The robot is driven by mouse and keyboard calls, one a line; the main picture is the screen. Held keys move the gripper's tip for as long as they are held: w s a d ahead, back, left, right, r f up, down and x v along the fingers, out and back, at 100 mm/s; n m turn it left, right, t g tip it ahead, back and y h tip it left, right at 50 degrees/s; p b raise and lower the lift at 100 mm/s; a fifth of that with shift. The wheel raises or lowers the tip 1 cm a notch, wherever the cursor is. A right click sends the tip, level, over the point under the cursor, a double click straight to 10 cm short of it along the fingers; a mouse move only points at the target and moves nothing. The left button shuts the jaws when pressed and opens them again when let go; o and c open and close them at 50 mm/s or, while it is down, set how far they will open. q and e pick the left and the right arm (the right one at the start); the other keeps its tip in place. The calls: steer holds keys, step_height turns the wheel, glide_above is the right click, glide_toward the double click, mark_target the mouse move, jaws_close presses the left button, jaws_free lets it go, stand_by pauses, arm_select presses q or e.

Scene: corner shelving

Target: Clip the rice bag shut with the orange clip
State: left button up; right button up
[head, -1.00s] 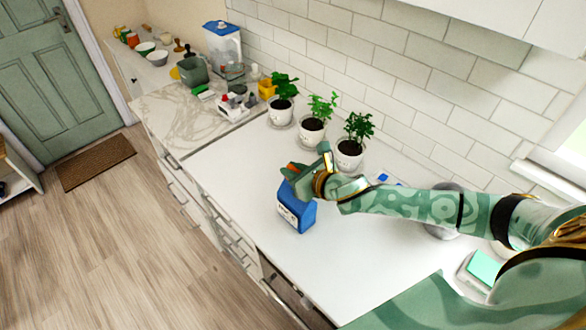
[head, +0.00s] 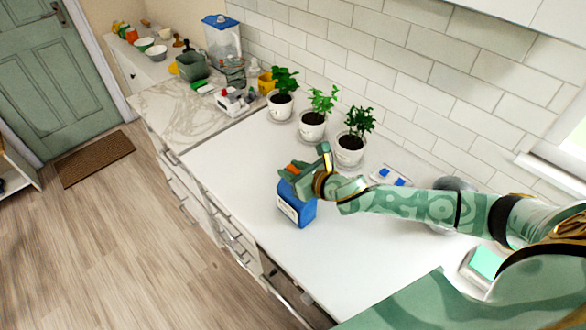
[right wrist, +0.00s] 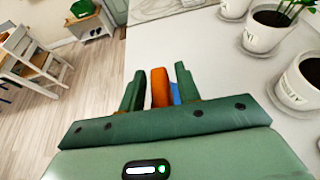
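The rice bag is a blue bag with a white label (head: 297,211), standing upright on the white counter in the head view. The orange clip (head: 293,169) is at its top, partly covered by my right gripper (head: 294,177). In the right wrist view the orange clip (right wrist: 160,88) stands between the two green fingers of my right gripper (right wrist: 160,92). Narrow gaps show beside the clip, so the fingers look apart from it. A sliver of the blue bag (right wrist: 175,93) shows there. How far the clip grips the bag is hidden. My left gripper is not in view.
Potted plants (head: 312,124) stand along the tiled wall, behind the bag. A small white tray with blue pieces (head: 391,176) lies right of them. A marble-topped section (head: 185,112) with jars and containers is at the left. The counter left of the bag is clear.

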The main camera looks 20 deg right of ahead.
steer(key=shift+o, duration=0.3)
steer(key=shift+s, duration=0.1)
steer(key=v, duration=1.6)
steer(key=shift+s, duration=0.1)
